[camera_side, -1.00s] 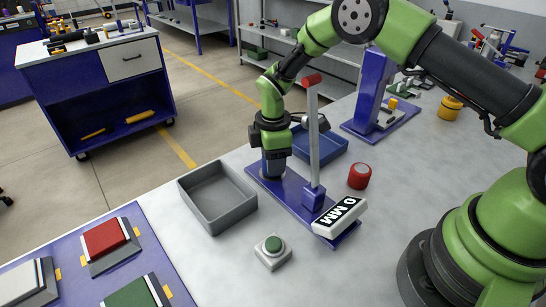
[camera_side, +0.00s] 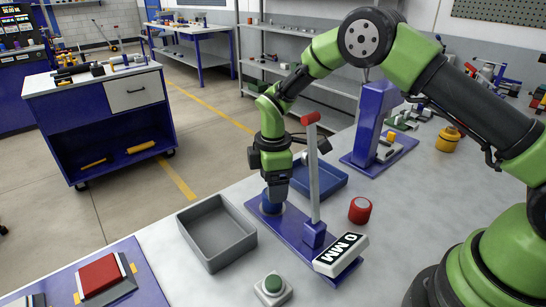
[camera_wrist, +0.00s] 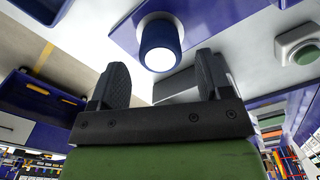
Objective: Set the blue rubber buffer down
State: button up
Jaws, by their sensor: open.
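The blue rubber buffer (camera_side: 271,204) stands upright at the far left end of a blue base plate (camera_side: 290,231). The wrist view shows it as a dark blue cylinder (camera_wrist: 160,35) with a bright round face. My gripper (camera_side: 276,187) is just above it, pointing down. In the wrist view my gripper (camera_wrist: 162,72) has its two black fingers wide apart. The buffer appears between and beyond the fingertips, with a gap to each finger, and nothing is held. The gripper partly hides the buffer's top in the side view.
A grey post (camera_side: 314,185) with a red top and a white "0 MM" sign (camera_side: 341,255) stand on the plate. A grey tray (camera_side: 203,253) is left, a blue tray (camera_side: 327,191) behind, a red cylinder (camera_side: 360,210) right. A green button (camera_side: 272,284) is in front.

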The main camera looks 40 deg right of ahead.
notch_tip(320, 180, up, 9)
